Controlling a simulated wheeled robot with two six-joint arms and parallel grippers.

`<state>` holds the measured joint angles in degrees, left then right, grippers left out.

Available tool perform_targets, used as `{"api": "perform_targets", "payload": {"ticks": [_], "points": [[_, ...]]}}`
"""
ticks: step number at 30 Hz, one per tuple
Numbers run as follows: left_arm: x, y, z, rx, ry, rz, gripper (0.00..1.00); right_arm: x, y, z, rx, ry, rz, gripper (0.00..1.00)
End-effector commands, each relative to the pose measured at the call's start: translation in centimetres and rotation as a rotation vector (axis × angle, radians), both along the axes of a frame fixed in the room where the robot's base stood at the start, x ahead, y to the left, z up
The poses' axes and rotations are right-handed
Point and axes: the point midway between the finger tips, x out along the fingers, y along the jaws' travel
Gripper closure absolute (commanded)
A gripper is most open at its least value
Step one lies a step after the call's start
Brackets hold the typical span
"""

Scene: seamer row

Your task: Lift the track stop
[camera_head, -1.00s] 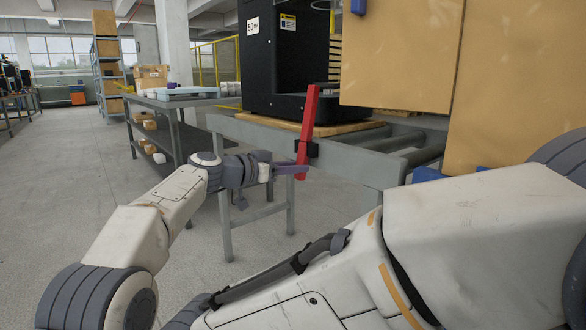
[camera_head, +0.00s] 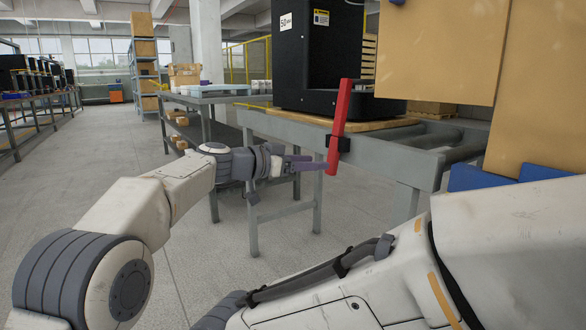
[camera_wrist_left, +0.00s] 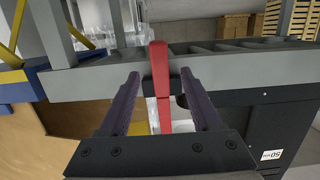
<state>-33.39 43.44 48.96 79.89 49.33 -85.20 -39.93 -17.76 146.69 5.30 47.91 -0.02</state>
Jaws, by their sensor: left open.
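The track stop is a red bar (camera_head: 340,125) mounted by a black bracket (camera_head: 338,143) on the side of the grey roller track (camera_head: 392,160). It stands upright with a slight tilt in the head view. My left gripper (camera_head: 318,164) is at the lower part of the bar. In the left wrist view, the two dark fingers of my left gripper (camera_wrist_left: 160,95) are open, one on each side of the red bar (camera_wrist_left: 160,75), with gaps visible on both sides. My right gripper is not in view; a large white arm link of mine fills the lower right.
A grey shelf table (camera_head: 215,98) is to the left. The floor at left is clear.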

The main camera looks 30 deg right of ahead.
Motion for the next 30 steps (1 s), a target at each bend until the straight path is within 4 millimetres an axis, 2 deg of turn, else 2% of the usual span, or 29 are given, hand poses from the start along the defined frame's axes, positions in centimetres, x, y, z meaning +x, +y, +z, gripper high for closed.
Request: {"api": "perform_targets", "payload": {"ticks": [3,10,30], "points": [[-0.2,2.2,0.4,0.0,0.001,0.003,0.35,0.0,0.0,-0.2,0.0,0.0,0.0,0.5],[-0.6,5.0,0.9,0.0,0.001,0.001,0.35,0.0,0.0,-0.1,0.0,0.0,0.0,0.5],[-0.6,5.9,0.5,0.013,0.013,0.011,0.35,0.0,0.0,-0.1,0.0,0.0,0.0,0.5]]}}
